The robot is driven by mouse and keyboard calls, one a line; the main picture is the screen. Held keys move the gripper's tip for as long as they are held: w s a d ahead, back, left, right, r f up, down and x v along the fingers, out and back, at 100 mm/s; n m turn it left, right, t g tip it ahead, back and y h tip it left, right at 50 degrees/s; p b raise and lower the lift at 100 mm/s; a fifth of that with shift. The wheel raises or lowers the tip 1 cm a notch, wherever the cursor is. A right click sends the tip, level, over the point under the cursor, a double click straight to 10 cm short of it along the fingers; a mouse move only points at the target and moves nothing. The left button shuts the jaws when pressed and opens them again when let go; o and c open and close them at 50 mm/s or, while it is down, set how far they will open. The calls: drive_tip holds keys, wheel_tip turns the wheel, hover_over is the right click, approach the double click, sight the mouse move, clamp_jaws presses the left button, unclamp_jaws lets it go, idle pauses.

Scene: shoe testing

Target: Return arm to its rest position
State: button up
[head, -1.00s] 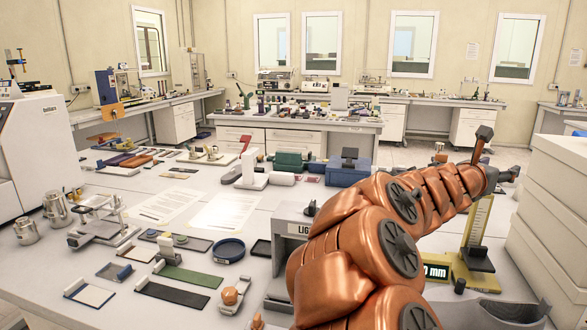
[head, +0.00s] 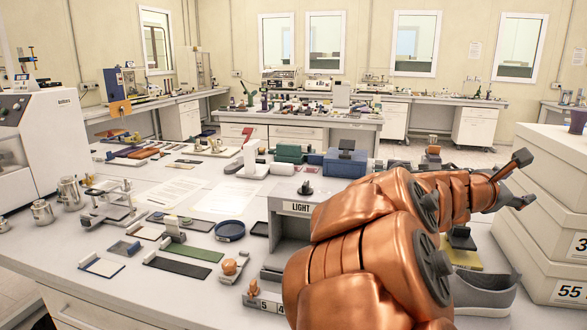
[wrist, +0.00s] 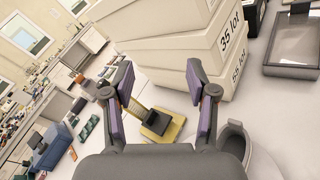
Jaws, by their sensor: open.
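My gripper (head: 520,182) is at the right in the head view, at the end of my copper-coloured arm, beside the stacked boxes. In the wrist view my gripper (wrist: 160,105) shows its two purple-padded fingers spread apart with nothing between them. Beyond the fingers, the yellow gauge (wrist: 160,122) with a black block stands on the table. My arm covers part of the table's right side in the head view.
White stacked boxes (head: 545,215) stand close at the right. A grey shoe (head: 485,292) lies in front of them. A box marked LIGHT (head: 298,208) stands left of my arm. Small samples, a blue dish (head: 230,230) and papers cover the table's left part.

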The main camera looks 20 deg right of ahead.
drive_tip(key=s+a+f+m+y+b, duration=0.1)
drive_tip(key=s+a+f+m+y, duration=0.2)
drive_tip(key=a+f, duration=0.3)
drive_tip(key=s+a+f+m+g+y+b, duration=0.1)
drive_tip(key=s+a+f+m+y+b, duration=0.1)
drive_tip(key=a+f, duration=0.4)
drive_tip(key=s+a+f+m+g+y+b, duration=0.1)
drive_tip(key=s+a+f+m+y, duration=0.3)
drive_tip(key=f, duration=0.8)
drive_tip(key=shift+a+f+m+b, duration=0.15)
drive_tip(key=shift+a+m+b, duration=0.25)
drive_tip(key=shift+a+m, duration=0.65)
drive_tip(key=s+a+f+m+g+y+b, duration=0.1)
drive_tip(key=s+a+f+y, duration=0.25)
drive_tip(key=a, duration=0.45)
drive_tip(key=s+a+f+m+g+y+b, duration=0.1)
drive_tip(key=s+a+f+y, duration=0.2)
drive_tip(key=a, duration=0.5)
drive_tip(key=s+a+f+y, duration=0.1)
drive_tip(key=s+a+f, duration=0.35)
drive_tip(key=a, duration=0.35)
wheel_tip(320, 180, up, 13)
drive_tip(key=w+p, duration=0.2)
drive_tip(key=p, duration=0.9)
drive_tip(key=shift+p, duration=0.35)
